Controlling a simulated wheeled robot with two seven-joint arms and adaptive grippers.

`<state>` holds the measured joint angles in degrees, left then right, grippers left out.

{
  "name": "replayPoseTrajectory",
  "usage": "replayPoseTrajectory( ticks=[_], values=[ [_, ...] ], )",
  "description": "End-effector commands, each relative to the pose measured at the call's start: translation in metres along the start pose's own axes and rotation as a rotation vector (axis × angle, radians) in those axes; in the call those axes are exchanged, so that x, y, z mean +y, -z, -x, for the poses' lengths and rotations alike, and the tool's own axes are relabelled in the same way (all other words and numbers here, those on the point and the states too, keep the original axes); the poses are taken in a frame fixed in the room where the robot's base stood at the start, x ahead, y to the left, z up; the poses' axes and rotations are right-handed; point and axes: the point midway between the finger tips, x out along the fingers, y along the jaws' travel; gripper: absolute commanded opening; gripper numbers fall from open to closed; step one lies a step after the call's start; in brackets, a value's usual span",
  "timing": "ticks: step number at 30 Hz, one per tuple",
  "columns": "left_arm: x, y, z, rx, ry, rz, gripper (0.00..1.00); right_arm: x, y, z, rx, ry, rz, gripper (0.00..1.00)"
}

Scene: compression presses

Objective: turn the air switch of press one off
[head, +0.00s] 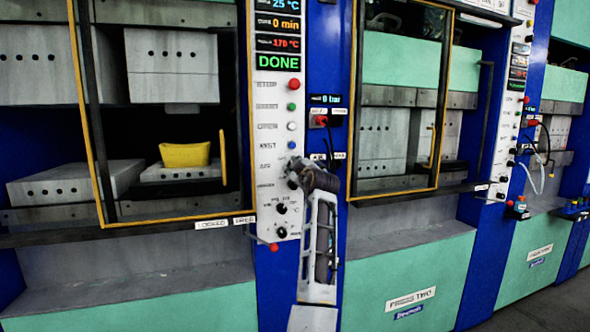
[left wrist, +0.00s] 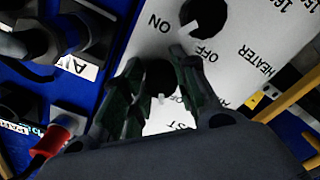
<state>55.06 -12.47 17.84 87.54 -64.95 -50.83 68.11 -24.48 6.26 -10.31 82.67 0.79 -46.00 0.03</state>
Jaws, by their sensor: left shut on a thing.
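Press one stands on the left in the head view, with its white control panel (head: 268,105) showing DONE in green. My left gripper (head: 294,174) is at the panel beside the AIR and HEATER labels and hides the air switch there. In the left wrist view the left gripper's fingers (left wrist: 158,92) are shut around the black knob of the air switch (left wrist: 160,76). A small white mark shows at the knob's lower edge; its setting is hard to read. The heater switch (left wrist: 207,14) is just beyond it, near inverted ON and OFF labels. My right gripper is not in view.
Press one's yellow-framed door (head: 165,221) is left of the panel, with a yellow piece (head: 185,154) behind it. A red connector (head: 320,121) sits on the blue column to the right; connectors and a red plug (left wrist: 60,128) also crowd the wrist view's left side.

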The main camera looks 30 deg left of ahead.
Motion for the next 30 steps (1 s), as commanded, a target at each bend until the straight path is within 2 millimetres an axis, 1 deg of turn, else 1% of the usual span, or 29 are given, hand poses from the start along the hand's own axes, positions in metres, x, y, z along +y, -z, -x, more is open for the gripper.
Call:
replayPoseTrajectory(
  ticks=[5, 6, 11, 23, 26, 30],
  values=[
    [-0.001, -0.001, 0.000, -0.002, 0.002, 0.001, 0.05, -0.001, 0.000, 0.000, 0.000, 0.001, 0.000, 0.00],
    [-0.001, -0.001, 0.000, -0.002, 0.002, 0.001, 0.30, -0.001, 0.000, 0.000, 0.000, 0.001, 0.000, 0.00],
    [-0.001, -0.001, 0.000, -0.002, 0.001, 0.001, 0.51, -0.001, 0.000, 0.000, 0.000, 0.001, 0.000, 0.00],
    [0.000, 0.000, 0.001, -0.001, 0.000, 0.000, 0.51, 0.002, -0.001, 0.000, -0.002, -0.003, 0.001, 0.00],
    [0.000, -0.001, 0.005, -0.001, -0.001, 0.001, 0.51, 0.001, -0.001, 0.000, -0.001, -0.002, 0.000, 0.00],
    [0.001, -0.001, 0.014, -0.002, -0.001, 0.001, 0.51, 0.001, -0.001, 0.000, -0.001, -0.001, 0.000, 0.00]
  ],
)
